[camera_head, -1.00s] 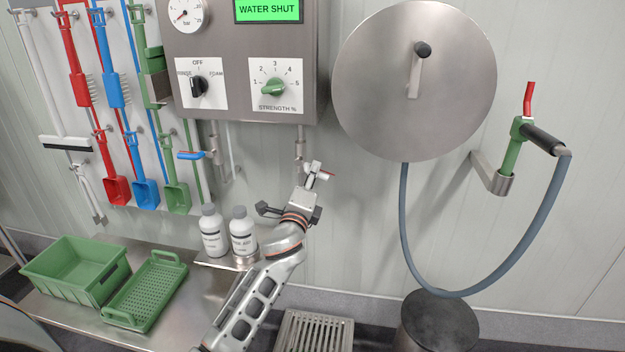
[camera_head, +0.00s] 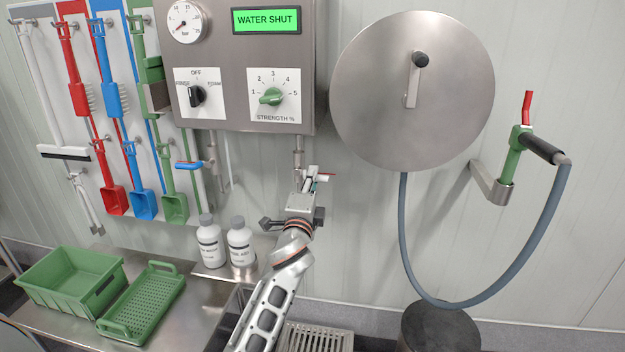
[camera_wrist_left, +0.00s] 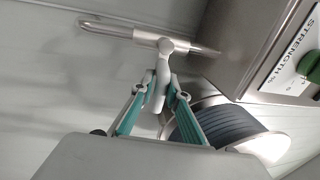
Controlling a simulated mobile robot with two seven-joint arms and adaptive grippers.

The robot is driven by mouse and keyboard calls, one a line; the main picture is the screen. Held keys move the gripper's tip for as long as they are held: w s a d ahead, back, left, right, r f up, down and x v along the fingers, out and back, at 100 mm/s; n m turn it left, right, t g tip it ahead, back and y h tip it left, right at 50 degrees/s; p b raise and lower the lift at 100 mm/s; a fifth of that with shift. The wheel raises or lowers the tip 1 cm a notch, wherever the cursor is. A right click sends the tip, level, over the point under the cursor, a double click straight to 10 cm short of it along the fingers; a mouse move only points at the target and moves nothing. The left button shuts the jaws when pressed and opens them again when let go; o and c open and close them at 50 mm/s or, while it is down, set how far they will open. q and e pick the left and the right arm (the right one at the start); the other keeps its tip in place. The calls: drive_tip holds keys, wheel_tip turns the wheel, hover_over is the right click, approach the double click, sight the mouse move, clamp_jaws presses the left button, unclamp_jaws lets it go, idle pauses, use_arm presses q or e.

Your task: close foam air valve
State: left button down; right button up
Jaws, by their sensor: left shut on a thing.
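The grey valve body (camera_wrist_left: 166,46) sits on a thin metal pipe in the left wrist view. Its pale lever (camera_wrist_left: 161,78) reaches down between the teal-sided fingers of my left gripper (camera_wrist_left: 162,92), which is shut on it. In the head view my left gripper (camera_head: 311,182) is at the pipe (camera_head: 298,150) below the control box. A small red tip (camera_head: 328,174) shows just right of the fingers; the valve is mostly hidden there by the gripper. My right gripper is in neither view.
The control box (camera_head: 220,60) hangs just above the gripper. A blue-handled valve (camera_head: 188,165) is to the left. Two white bottles (camera_head: 209,246) stand below left. A hose reel (camera_head: 380,100) and hanging hose (camera_head: 404,230) are at right, with clear wall between.

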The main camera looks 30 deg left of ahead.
use_arm(q)
drive_tip(key=shift+d+r, duration=0.1)
drive_tip(key=shift+r, duration=0.4)
drive_tip(key=c, duration=2.1)
unclamp_jaws()
drive_tip(key=shift+o, duration=0.3)
drive_tip(key=shift+f, duration=0.1)
drive_tip(key=shift+f, duration=0.15)
drive_tip(key=shift+s, duration=0.1)
drive_tip(key=shift+s+f, duration=0.2)
drive_tip(key=shift+s, duration=0.1)
drive_tip(key=v, duration=1.1)
drive_tip(key=shift+d+r, duration=0.1)
